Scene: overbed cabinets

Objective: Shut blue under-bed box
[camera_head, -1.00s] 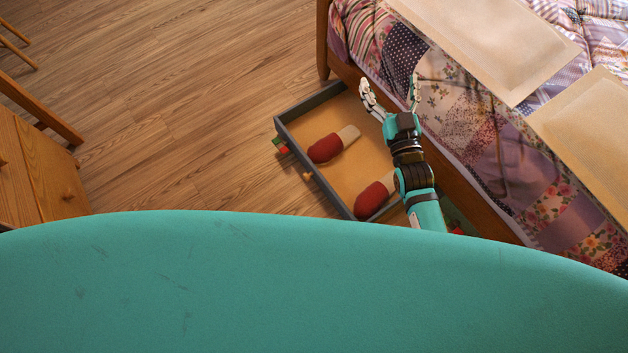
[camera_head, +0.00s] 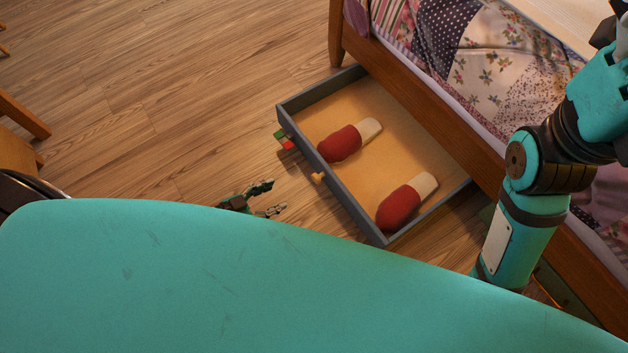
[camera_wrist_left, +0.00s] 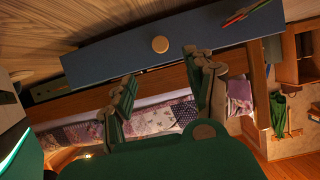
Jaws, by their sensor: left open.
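The blue-grey under-bed box (camera_head: 345,195) is pulled out from under the bed, with its tan floor showing. A round wooden knob (camera_head: 318,177) is on its front. Two red-and-cream slippers lie inside, one farther back (camera_head: 340,144) and one nearer (camera_head: 400,208). My left gripper (camera_head: 274,198) is open and empty, outside the box and apart from its front. In the left wrist view, the box front (camera_wrist_left: 110,58) and knob (camera_wrist_left: 160,45) lie beyond its spread fingers (camera_wrist_left: 165,88). My right arm crosses the right side; its gripper is out of view.
The bed (camera_head: 490,60) with a patchwork cover stands behind the box, its wooden rail along the opening. A small red and green item (camera_head: 284,140) is at the box front. Bare wood floor (camera_head: 180,110) lies left. Wooden furniture (camera_head: 18,130) is at the left edge.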

